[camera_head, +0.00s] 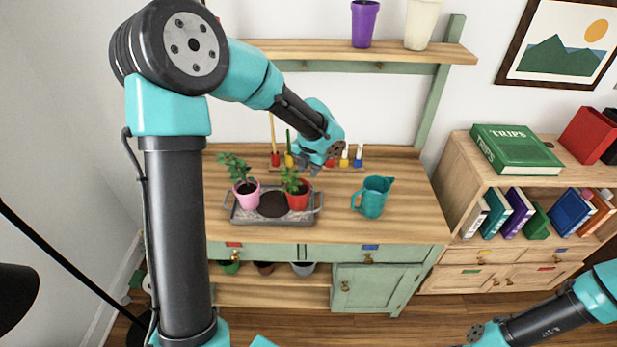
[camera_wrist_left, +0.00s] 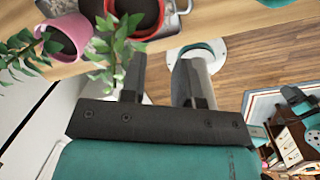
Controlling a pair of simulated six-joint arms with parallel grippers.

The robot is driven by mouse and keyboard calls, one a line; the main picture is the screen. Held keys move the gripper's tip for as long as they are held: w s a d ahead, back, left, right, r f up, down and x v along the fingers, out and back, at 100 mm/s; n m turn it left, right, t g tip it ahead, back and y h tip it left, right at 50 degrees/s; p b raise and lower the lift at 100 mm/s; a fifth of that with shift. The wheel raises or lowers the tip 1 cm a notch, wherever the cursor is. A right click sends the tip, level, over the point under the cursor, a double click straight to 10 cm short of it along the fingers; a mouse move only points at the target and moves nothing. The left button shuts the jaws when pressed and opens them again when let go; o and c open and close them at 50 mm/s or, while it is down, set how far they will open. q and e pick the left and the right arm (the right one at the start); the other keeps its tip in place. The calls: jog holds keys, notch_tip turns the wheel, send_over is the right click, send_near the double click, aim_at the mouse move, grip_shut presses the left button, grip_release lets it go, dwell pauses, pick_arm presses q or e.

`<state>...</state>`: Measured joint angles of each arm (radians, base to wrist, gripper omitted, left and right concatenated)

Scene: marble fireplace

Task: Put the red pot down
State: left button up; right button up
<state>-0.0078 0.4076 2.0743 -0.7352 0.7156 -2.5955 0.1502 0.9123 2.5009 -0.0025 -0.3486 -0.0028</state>
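The red pot (camera_head: 299,201) holds a leafy green plant and stands upright on the right part of a grey tray (camera_head: 268,221) on the wooden bench top. In the left wrist view, the red pot (camera_wrist_left: 151,34) shows at the top edge, its leaves hanging near one finger. My left gripper (camera_head: 307,172) is just above and behind the plant. In the left wrist view, its two fingers (camera_wrist_left: 158,80) are apart with nothing between them. My right arm comes in at the lower right, and its gripper is out of the picture.
A pink pot (camera_head: 247,195) with a plant stands at the tray's left, beside a dark round patch (camera_head: 272,204). A teal watering can (camera_head: 373,197) stands right of the tray. Small tools in coloured holders (camera_head: 345,160) line the back. A shelf (camera_head: 350,53) hangs above.

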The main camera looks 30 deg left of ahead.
pick_arm(q)
jog(key=shift+r, duration=0.35)
jog(key=shift+d, duration=0.1)
dwell(0.4)
